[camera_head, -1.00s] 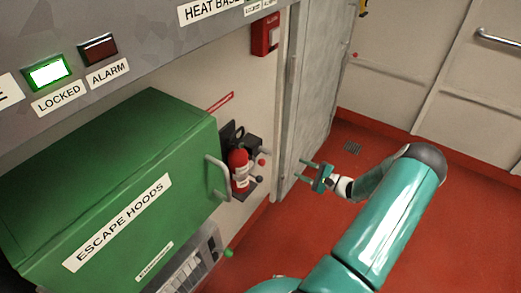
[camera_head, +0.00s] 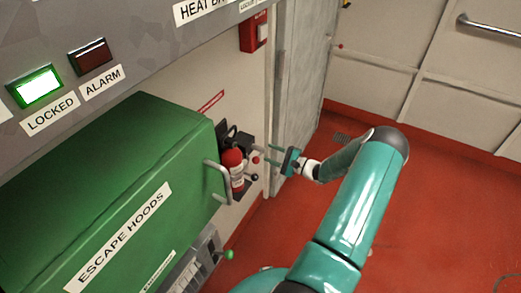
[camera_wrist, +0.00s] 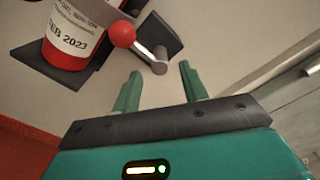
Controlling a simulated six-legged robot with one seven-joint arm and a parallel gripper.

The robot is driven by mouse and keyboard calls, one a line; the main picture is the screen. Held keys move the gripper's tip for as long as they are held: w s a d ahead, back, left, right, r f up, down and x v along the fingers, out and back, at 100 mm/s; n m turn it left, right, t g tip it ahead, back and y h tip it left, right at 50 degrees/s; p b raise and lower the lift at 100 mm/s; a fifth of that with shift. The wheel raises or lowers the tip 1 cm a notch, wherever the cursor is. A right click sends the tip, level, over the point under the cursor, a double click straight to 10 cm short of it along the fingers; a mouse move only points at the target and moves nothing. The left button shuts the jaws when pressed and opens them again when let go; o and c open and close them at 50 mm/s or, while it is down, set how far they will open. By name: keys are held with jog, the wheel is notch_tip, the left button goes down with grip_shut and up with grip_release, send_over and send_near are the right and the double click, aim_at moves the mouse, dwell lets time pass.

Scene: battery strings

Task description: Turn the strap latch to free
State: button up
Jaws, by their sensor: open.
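A red fire extinguisher (camera_head: 235,172) hangs on a dark wall bracket (camera_head: 243,143), and its lower body with a date label shows in the wrist view (camera_wrist: 72,35). A grey strap (camera_wrist: 98,10) crosses it. At the strap's end is a red ball knob (camera_wrist: 122,34) with a short metal pin (camera_wrist: 152,55) beside it; the knob also shows in the head view (camera_head: 256,160). My gripper (camera_head: 271,154) is open and empty, just right of the knob. In the wrist view its two fingers (camera_wrist: 160,72) point at the pin area. I cannot tell whether they touch anything.
A green escape hoods box (camera_head: 120,180) with a handle (camera_head: 216,182) stands left of the extinguisher. A grey door (camera_head: 300,90) is behind my gripper. A green-knobbed lever (camera_head: 229,255) sits below. The red floor at right is clear.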

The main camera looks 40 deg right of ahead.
aim_at(265, 151)
jog(key=x, duration=0.5)
jog(key=shift+w, duration=0.2)
jog(key=shift+c, duration=0.2)
